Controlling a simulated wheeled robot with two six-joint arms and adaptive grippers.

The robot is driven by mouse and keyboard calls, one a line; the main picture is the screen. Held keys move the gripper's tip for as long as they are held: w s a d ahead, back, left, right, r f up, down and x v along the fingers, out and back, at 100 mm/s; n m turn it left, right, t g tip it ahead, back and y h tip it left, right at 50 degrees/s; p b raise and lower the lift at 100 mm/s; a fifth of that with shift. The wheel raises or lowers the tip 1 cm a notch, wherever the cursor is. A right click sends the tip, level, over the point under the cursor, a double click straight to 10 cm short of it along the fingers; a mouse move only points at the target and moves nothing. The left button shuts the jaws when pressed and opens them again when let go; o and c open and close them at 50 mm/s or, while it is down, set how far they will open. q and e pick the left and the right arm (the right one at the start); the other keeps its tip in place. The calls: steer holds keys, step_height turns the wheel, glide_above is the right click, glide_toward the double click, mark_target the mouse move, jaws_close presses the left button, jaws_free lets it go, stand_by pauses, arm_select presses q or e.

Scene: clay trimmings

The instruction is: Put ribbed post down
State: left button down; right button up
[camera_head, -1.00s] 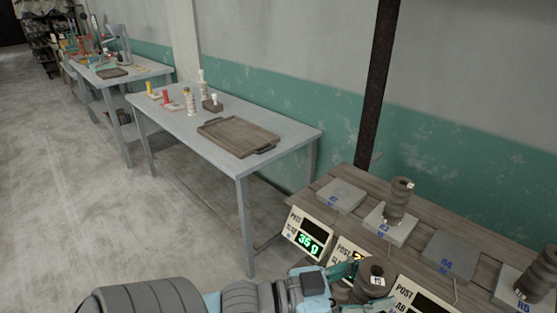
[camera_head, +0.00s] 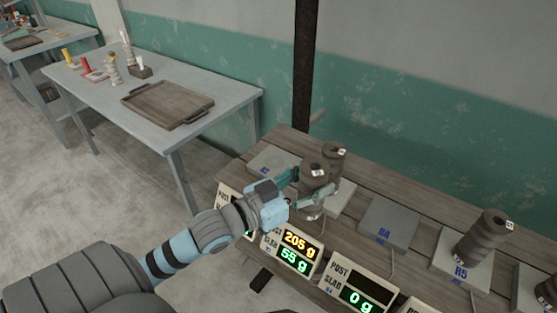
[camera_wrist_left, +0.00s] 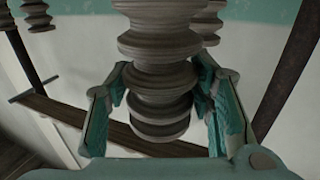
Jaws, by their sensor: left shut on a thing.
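My left gripper (camera_head: 308,192) is shut on a dark grey ribbed post (camera_head: 315,173), which stands upright between the teal fingers. In the left wrist view the held post (camera_wrist_left: 158,88) fills the middle, with a finger (camera_wrist_left: 160,112) on each side. A second ribbed post (camera_head: 334,152) stands close behind it, over the grey scale plate (camera_head: 342,206) left of the plate marked R4. The arm partly covers that plate, and I cannot tell whether the held post touches it. My right gripper is not in view.
The R4 plate (camera_head: 388,222) is bare. The R5 plate (camera_head: 447,268) bears a ribbed post (camera_head: 483,236). A plate at the left (camera_head: 272,163) looks empty. Displays (camera_head: 296,245) line the front of the wooden bench (camera_head: 395,182). A tray (camera_head: 167,104) lies on the table behind.

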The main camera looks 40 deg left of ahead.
arm_select(q)
steer(key=w+a+r+n+y+b, duration=0.1)
steer(key=w+a+r+n+y, duration=0.3)
steer(key=w+a+r+y, duration=0.45)
steer(key=w+a+r+n+y+b, duration=0.2)
steer(key=w+a+r+n+y, duration=0.3)
steer(key=a, duration=0.6)
steer(key=f+b, duration=0.1)
steer(key=f, duration=0.5)
steer(key=f+b, duration=0.2)
steer(key=f, duration=0.4)
steer(key=s+f+b, duration=0.1)
steer(key=f+b, duration=0.1)
steer(key=f, duration=0.4)
steer(key=shift+s+f, duration=0.1)
steer(key=c, duration=0.8)
jaws_free()
steer(key=shift+o, duration=0.2)
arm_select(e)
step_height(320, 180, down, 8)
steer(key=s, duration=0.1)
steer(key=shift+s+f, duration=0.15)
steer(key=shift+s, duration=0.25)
